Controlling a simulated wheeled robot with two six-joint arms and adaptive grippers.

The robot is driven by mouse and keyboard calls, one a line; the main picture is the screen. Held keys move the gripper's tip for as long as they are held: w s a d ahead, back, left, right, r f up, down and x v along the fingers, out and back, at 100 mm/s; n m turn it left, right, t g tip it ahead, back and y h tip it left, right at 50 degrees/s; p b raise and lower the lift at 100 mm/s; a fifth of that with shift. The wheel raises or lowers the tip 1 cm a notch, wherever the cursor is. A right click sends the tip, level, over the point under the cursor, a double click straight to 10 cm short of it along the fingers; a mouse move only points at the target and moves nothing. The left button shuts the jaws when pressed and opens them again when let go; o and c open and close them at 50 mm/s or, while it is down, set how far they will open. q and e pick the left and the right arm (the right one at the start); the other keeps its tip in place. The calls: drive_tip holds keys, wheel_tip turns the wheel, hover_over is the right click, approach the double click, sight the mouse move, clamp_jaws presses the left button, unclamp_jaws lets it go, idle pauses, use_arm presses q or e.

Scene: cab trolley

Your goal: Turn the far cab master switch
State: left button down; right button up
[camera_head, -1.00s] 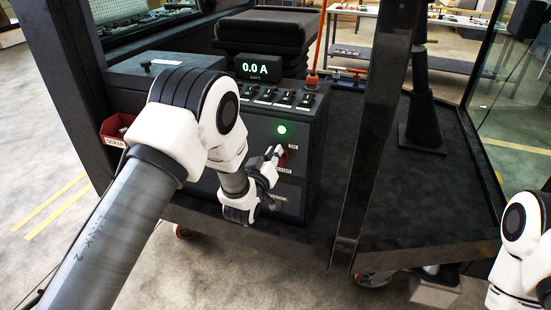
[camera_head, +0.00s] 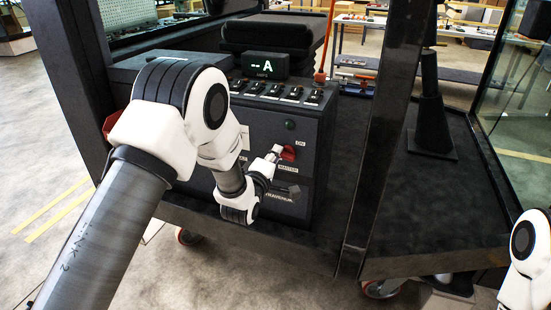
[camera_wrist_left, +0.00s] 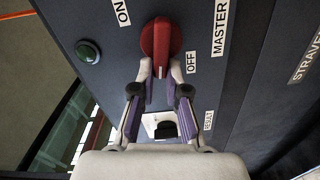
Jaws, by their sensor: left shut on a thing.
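The red master switch (camera_head: 288,153) is on the front of the dark cab console (camera_head: 318,185), between the ON and MASTER labels. In the left wrist view the red knob (camera_wrist_left: 161,40) lies between the ON and OFF labels, with MASTER beside it. My left gripper (camera_head: 276,151) reaches the panel from the left. Its two fingertips (camera_wrist_left: 160,76) are closed on the near end of the knob and partly hide it. The round indicator lamp (camera_head: 291,125) above the switch is dark. The display (camera_head: 264,65) reads "-- A". My right gripper is out of view.
A row of small switches (camera_head: 292,93) lines the console top. A dark post (camera_head: 385,130) stands close right of the console. A dark cone-shaped stand (camera_head: 432,125) is on the platform behind the post.

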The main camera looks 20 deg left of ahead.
use_arm(q)
drive_tip(key=shift+f+n+b, duration=0.3)
drive_tip(key=shift+n+b, duration=0.15)
drive_tip(key=shift+n, duration=0.75)
drive_tip(key=c, duration=1.2)
unclamp_jaws()
drive_tip(key=shift+w+d, duration=0.1)
drive_tip(key=s, duration=1.2)
drive_tip(key=shift+a, duration=0.2)
